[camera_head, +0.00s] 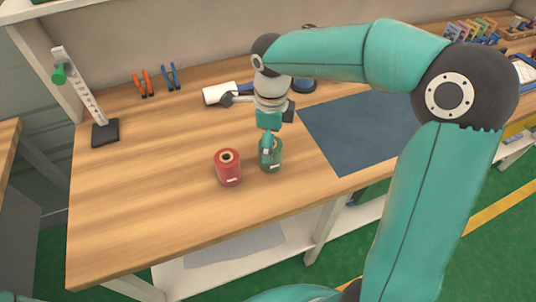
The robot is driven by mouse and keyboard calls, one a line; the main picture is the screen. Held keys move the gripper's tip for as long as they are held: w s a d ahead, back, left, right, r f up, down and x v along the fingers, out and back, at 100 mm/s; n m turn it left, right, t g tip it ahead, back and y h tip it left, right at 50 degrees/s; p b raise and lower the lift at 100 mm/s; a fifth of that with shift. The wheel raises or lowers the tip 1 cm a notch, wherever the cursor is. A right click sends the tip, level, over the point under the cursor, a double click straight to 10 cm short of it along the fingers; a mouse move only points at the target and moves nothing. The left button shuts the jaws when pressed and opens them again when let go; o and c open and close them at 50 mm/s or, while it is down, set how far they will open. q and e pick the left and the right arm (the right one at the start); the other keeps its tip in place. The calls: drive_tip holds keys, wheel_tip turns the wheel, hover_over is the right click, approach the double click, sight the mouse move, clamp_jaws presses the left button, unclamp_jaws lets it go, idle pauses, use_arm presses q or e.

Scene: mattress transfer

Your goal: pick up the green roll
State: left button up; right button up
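The green roll (271,160) stands upright on the wooden workbench, right beside a red roll (229,170). My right arm reaches over from the right. Its gripper (267,147) points down at the top of the green roll and overlaps it in the picture. The fingers are small and partly merge with the green roll, so I cannot tell whether they are open or closed, or touching it. My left gripper is not in view.
A dark blue mat (362,132) lies to the right on the workbench (140,205). A white roll (218,94) lies behind the gripper. Orange pliers (143,84), blue pliers (170,77) and a stand with a dark base (105,133) are at the back left. The front left is clear.

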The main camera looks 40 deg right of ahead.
drive_tip(key=shift+w+f+p, duration=0.15)
drive_tip(key=shift+f+p, duration=0.2)
drive_tip(key=shift+f, duration=2.3)
drive_tip(key=c, duration=1.4)
drive_tip(key=shift+c, duration=0.2)
drive_tip(key=shift+r, duration=0.15)
